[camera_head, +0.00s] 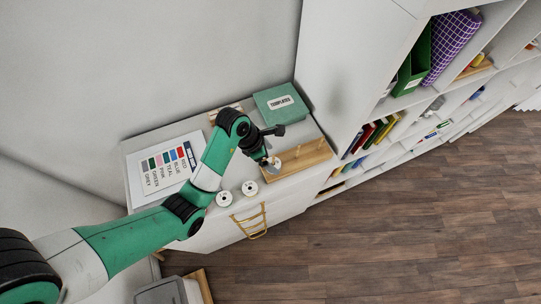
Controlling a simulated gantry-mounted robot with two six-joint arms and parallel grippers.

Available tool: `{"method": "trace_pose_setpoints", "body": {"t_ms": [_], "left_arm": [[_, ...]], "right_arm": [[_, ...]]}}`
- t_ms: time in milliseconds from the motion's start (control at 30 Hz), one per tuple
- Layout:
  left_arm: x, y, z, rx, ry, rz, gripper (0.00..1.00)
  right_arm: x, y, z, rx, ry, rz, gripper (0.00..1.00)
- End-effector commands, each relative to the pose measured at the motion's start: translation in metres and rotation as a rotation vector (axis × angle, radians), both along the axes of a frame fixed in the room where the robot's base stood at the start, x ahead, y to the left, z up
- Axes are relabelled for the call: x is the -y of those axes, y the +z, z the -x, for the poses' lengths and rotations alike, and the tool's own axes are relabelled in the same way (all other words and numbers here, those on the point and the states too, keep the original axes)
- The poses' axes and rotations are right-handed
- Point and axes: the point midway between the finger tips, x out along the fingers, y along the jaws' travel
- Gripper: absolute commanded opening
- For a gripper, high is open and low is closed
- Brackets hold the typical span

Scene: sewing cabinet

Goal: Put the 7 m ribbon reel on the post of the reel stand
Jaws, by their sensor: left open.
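My left gripper (270,147) is over the right part of the white cabinet top, open, with its dark fingers spread. A pale round piece with a spot of orange (273,163) shows just below the fingers; I cannot tell whether it is a reel or whether it touches them. A light wooden piece with a raised edge (305,158) lies beside it; I cannot make out a post there. Two white reels stand near the front edge, one on the left (224,198) and one on the right (250,188). Their length markings are too small to read. My right gripper is out of view.
A colour chart (165,165) lies at the left of the cabinet top (180,130). A green box labelled TEMPLATES (280,103) is at the back. A brass-coloured rack (251,222) is on the cabinet front. A tall shelf unit (345,90) stands to the right.

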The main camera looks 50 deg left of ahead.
Motion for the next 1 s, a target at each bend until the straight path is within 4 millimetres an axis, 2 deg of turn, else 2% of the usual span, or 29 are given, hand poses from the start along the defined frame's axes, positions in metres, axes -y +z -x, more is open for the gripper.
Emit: {"method": "trace_pose_setpoints", "body": {"t_ms": [167,300,400,500,667,1000], "left_arm": [[-0.005,0.023,0.006,0.005,0.002,-0.001,1.00],[-0.011,0.056,0.018,0.007,0.002,-0.002,1.00],[-0.015,0.086,0.027,0.002,0.002,-0.001,1.00],[-0.018,0.100,0.034,0.001,0.002,0.000,1.00],[-0.020,0.108,0.038,0.000,0.000,0.000,1.00],[-0.020,0.106,0.039,0.001,0.000,0.000,1.00]], "right_arm": [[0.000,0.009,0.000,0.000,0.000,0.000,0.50],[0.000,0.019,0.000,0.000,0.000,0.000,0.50],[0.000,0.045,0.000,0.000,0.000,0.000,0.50],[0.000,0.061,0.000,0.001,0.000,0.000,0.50],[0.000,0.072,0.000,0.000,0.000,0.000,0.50],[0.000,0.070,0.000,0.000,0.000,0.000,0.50]]}}
